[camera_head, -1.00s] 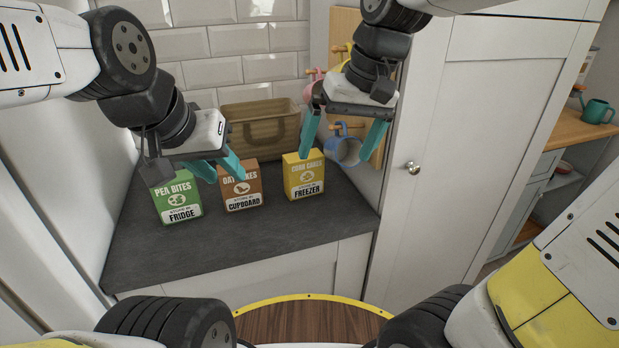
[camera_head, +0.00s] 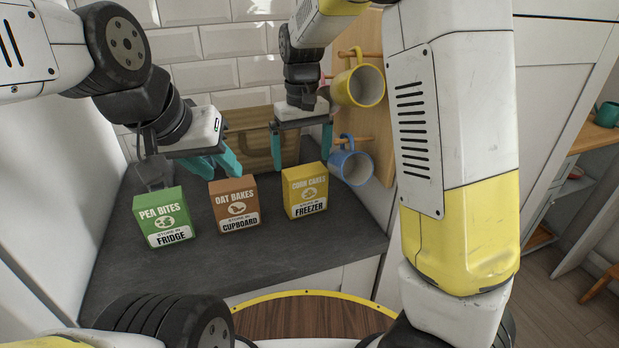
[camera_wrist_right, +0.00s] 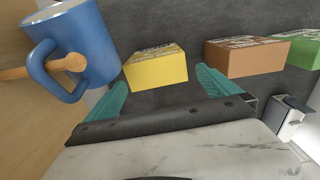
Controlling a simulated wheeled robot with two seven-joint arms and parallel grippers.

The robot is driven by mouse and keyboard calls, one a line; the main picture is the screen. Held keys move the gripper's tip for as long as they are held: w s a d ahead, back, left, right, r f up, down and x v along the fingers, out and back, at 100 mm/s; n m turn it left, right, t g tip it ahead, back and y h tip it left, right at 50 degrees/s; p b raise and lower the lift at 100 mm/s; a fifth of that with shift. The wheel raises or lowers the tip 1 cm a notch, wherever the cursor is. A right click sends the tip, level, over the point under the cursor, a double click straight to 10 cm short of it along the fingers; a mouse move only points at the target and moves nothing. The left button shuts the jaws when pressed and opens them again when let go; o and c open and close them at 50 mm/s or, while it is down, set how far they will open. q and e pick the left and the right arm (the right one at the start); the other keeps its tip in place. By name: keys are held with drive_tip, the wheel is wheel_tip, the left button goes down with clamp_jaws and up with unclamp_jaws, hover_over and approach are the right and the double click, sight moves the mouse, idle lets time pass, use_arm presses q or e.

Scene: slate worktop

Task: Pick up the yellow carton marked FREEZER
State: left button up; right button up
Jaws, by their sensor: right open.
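The yellow carton marked FREEZER (camera_head: 304,192) stands upright on the slate worktop, rightmost of three cartons. It also shows in the right wrist view (camera_wrist_right: 157,70), beyond the fingertips. My right gripper (camera_head: 302,150) is open with nothing between its teal fingers, which point down just behind and above the carton in the head view. In the right wrist view the gripper (camera_wrist_right: 161,92) has a finger on each side of the carton's direction; contact is not visible. My left gripper (camera_head: 222,172) is open and empty, above and behind the brown carton.
The brown OAT BAKES carton (camera_head: 234,205) and green PEA BITES carton (camera_head: 163,218) stand to the left. A blue mug (camera_head: 352,166) and yellow mug (camera_head: 361,86) hang on a rack at right. The front worktop is clear.

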sight(305, 181)
drive_tip(key=shift+w+d+f, duration=0.15)
drive_tip(key=shift+d+f, duration=0.05)
drive_tip(key=shift+f, duration=0.25)
wheel_tip(305, 181, down, 7)
drive_tip(key=shift+d+f, duration=0.1)
drive_tip(key=shift+f, duration=0.05)
drive_tip(key=c, duration=1.3)
drive_tip(key=shift+c, duration=0.2)
